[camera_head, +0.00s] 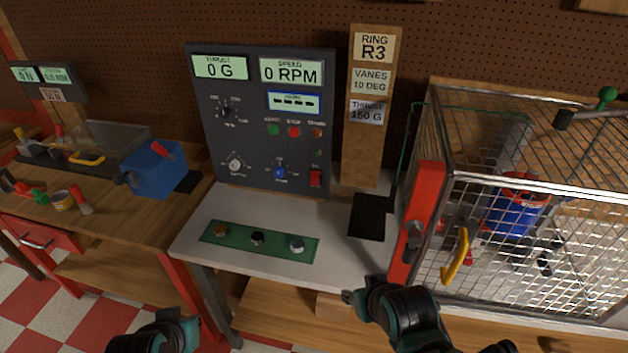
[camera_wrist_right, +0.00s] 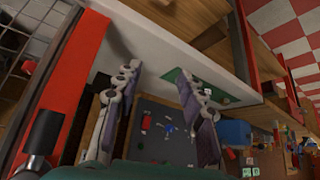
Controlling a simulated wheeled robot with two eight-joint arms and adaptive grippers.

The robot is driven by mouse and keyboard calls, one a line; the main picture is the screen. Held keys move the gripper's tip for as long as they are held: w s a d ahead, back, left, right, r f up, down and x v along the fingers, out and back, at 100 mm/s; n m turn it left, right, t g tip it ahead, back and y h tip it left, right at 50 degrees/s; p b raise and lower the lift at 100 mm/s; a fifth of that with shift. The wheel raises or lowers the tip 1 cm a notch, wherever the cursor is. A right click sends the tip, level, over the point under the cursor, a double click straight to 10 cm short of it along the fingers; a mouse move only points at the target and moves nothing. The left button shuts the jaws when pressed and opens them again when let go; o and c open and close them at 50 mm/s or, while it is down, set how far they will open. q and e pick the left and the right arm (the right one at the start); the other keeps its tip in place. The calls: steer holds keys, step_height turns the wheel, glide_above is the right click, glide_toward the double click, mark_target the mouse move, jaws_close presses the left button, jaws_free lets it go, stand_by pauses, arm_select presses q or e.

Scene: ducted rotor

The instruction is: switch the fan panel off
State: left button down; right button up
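The dark fan panel (camera_head: 262,125) stands upright at the back of the white bench. Its displays read 0 G and 0 RPM. It carries green, red (camera_head: 294,132) and orange buttons, knobs, and a red rocker switch (camera_head: 315,178) at its lower right. The rocker's position is too small to tell. My right gripper (camera_head: 362,296) is low at the bench's front edge, well short of the panel. In the right wrist view its two fingers (camera_wrist_right: 158,75) are spread with nothing between them, the panel (camera_wrist_right: 165,130) beyond. My left gripper (camera_head: 178,325) is at the bottom edge, its fingers unclear.
A wire-mesh cage (camera_head: 540,240) with a red post (camera_head: 418,225) and yellow handle (camera_head: 456,256) stands right. A green strip (camera_head: 270,246) with three knobs lies on the white bench. A wooden post (camera_head: 362,150) with labels stands beside the panel. A blue bin (camera_head: 157,174) is at left.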

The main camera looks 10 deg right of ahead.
steer(key=shift+c, duration=0.3)
jaws_close()
stand_by(0.9)
